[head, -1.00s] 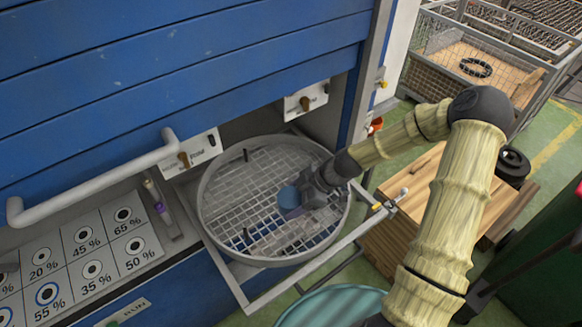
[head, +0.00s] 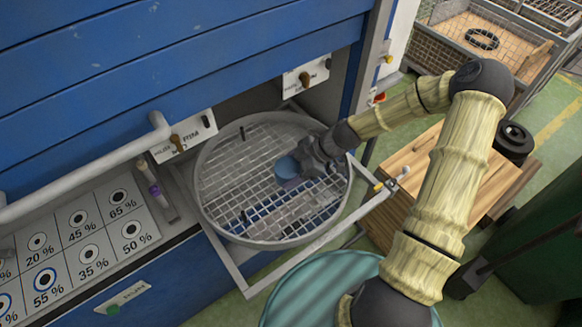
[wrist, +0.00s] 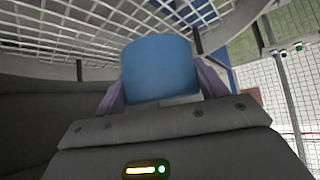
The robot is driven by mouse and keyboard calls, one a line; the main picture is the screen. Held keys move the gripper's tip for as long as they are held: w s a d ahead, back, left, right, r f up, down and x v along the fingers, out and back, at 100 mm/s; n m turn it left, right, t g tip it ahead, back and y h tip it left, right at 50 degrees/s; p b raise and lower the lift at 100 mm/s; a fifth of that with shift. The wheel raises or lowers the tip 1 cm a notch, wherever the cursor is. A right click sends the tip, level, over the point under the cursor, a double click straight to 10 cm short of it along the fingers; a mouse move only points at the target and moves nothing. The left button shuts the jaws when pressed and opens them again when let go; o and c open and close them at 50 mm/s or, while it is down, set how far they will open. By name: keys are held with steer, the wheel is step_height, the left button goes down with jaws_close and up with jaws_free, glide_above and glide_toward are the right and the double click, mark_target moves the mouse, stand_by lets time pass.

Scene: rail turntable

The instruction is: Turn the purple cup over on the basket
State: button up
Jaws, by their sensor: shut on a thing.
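My gripper (head: 301,167) is shut on a blue, cup-like cylinder (head: 287,166). The cylinder also shows in the wrist view (wrist: 158,70), between two purple side parts that look like the finger pads. I see no plainly purple cup; the held thing looks blue. The round wire-mesh basket (head: 213,215) has a grey rim and lies below my gripper, which reaches in over its right half from the right. I cannot tell whether the cylinder touches the mesh, or which way its opening faces.
A blue slatted cabinet (head: 180,60) with a grey handle (head: 85,175) stands behind and left. A panel of percent labels (head: 85,240) is at left, with a purple-banded tube (head: 155,190) near it. A wooden crate (head: 420,185) and a teal drum (head: 315,290) are close to my arm.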

steer(key=f+b, duration=0.1)
steer(key=f, duration=0.2)
steer(key=f+b, duration=0.2)
steer(key=f, duration=0.1)
steer(key=shift+s+d, duration=0.1)
steer(key=shift+d, duration=0.1)
step_height(320, 180, down, 4)
steer(key=b, duration=0.3)
steer(key=shift+r+b, duration=0.15)
steer(key=shift+b, duration=0.15)
steer(key=shift+f+b, duration=0.35)
steer(key=o, duration=1.2)
steer(key=shift+o, duration=0.2)
